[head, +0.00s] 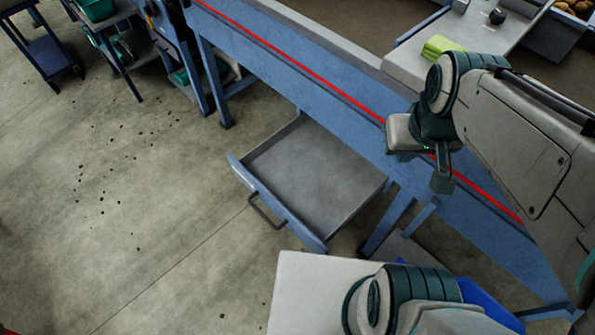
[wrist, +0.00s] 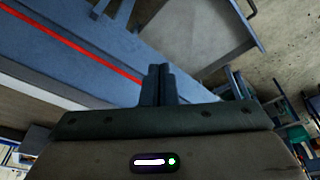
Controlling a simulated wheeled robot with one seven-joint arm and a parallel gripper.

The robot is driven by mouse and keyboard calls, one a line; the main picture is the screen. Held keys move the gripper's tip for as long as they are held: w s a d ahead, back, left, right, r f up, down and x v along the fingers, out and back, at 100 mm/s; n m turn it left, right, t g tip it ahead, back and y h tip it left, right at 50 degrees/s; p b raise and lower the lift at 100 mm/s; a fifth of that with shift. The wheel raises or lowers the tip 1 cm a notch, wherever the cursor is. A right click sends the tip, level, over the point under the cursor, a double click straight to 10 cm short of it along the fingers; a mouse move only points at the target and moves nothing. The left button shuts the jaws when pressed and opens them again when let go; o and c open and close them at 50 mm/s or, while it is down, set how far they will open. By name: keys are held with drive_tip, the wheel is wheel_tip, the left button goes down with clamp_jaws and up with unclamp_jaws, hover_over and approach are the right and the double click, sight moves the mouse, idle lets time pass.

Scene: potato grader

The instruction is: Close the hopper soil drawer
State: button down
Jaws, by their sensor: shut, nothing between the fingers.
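The hopper soil drawer (head: 312,172) stands pulled out from under the blue machine frame in the head view. It is a shallow grey tray, and no load shows in it. Its blue front panel (head: 305,236) carries a dark bar handle (head: 262,213). My gripper (head: 442,182) points down beside the red-striped blue beam, to the right of the drawer and apart from it. In the wrist view my gripper (wrist: 158,72) is shut with its fingers together and nothing between them. The drawer (wrist: 195,30) shows there beyond the fingertips, with its handle at the upper right.
The blue beam (head: 310,82) with a red stripe runs above the drawer. A grey worktop (head: 470,35) with a yellow-green cloth (head: 442,46) is at the upper right. Blue carts stand at the upper left. Dark clods (head: 120,155) dot the open floor left of the drawer.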

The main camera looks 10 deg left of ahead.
drive_tip(key=w+a+f+n+g+b, duration=0.1)
drive_tip(key=w+a+f+n+b, duration=0.1)
drive_tip(key=w+a+f+n, duration=0.4)
drive_tip(key=n+g+y+b, duration=0.25)
drive_tip(key=n+g, duration=0.25)
drive_tip(key=n, duration=1.5)
hover_over(286, 220)
wheel_tip(286, 220, down, 22)
drive_tip(key=x, duration=0.6)
drive_tip(key=w+d+p+x, duration=0.1)
drive_tip(key=x, duration=0.2)
drive_tip(key=shift+f, duration=0.45)
drive_tip(key=shift+w+d+f+n, duration=0.1)
drive_tip(key=shift+w+d+n, duration=0.25)
drive_tip(key=shift+w, duration=0.15)
drive_tip(key=shift+w, duration=0.1)
